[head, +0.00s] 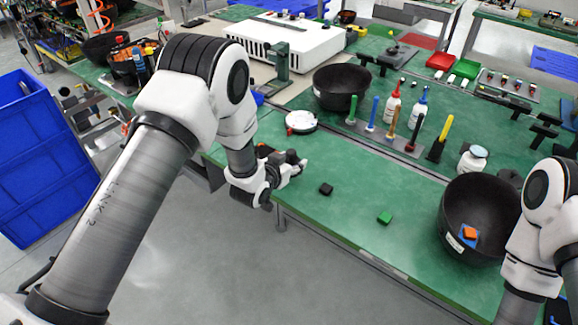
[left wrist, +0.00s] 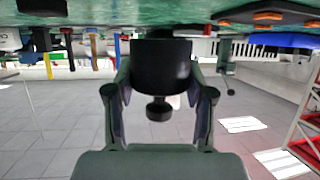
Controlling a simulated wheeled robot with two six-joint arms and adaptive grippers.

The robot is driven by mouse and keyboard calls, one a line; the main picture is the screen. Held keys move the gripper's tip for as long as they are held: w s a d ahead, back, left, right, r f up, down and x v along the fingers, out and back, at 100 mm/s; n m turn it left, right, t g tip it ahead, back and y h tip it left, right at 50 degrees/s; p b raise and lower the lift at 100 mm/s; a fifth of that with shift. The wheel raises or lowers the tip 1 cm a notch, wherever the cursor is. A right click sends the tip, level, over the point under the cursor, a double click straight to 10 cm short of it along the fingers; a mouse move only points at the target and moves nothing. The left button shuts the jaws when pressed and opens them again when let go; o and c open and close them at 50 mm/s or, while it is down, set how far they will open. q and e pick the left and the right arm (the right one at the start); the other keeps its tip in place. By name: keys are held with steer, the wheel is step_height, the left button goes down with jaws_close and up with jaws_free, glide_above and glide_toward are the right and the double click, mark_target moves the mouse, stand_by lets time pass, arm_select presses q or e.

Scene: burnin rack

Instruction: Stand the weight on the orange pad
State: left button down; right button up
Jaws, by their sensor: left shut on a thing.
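My left gripper (head: 294,164) is at the near edge of the green table. In the left wrist view, which is upside down, its fingers (left wrist: 160,90) are shut on a black weight (left wrist: 161,65), a wide cylinder with a small knob. The weight looks upright, knob up, with its base close to the table top; I cannot tell whether it touches. Orange pads (left wrist: 268,16) on a dark plate show at the top right of the wrist view, apart from the weight. In the head view my left arm mostly hides that spot. My right gripper is out of view.
A small black block (head: 326,189) and a green block (head: 385,218) lie on the table (head: 350,240). A black bowl (head: 452,205) with an orange block (head: 470,232) stands at the right. Behind are a white round dish (head: 301,121), another black bowl (head: 341,85) and a tool rack.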

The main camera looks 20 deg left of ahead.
mark_target(289, 162)
arm_select(q)
steer(key=w, duration=0.1)
steer(key=w+a, duration=0.1)
steer(key=shift+w, duration=0.35)
steer(key=f+b, duration=0.2)
steer(key=w+f, duration=0.1)
steer(key=shift+a+f+b, duration=0.2)
steer(key=shift+a+b, duration=0.1)
steer(key=shift+b, duration=0.1)
steer(key=shift+r, duration=0.1)
steer(key=shift+s, duration=0.1)
steer(key=shift+c, duration=2)
jaws_free()
steer(key=shift+f, duration=0.25)
steer(key=shift+s, duration=0.1)
